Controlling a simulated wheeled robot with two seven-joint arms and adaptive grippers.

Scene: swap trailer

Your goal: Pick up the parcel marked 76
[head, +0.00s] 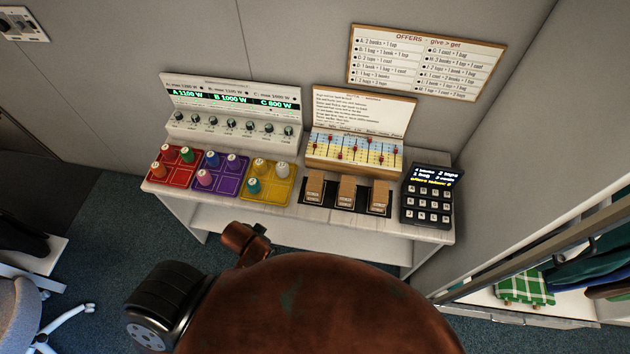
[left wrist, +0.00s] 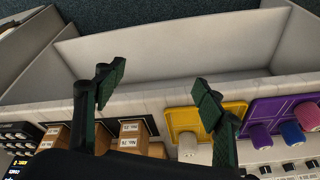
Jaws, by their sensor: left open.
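Three small brown parcels stand in a row on black pads on the narrow table: a left one (head: 314,187), a middle one (head: 347,192) and a right one (head: 379,197). One finger partly covers the parcels. It does not show in the head view. My right gripper is not in view.
Red (head: 172,170), purple (head: 218,178) and yellow (head: 266,184) trays with coloured pegs stand left of the parcels. A black keypad (head: 428,198) stands at the right. A slider panel (head: 354,150) and a knob panel (head: 231,115) stand behind.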

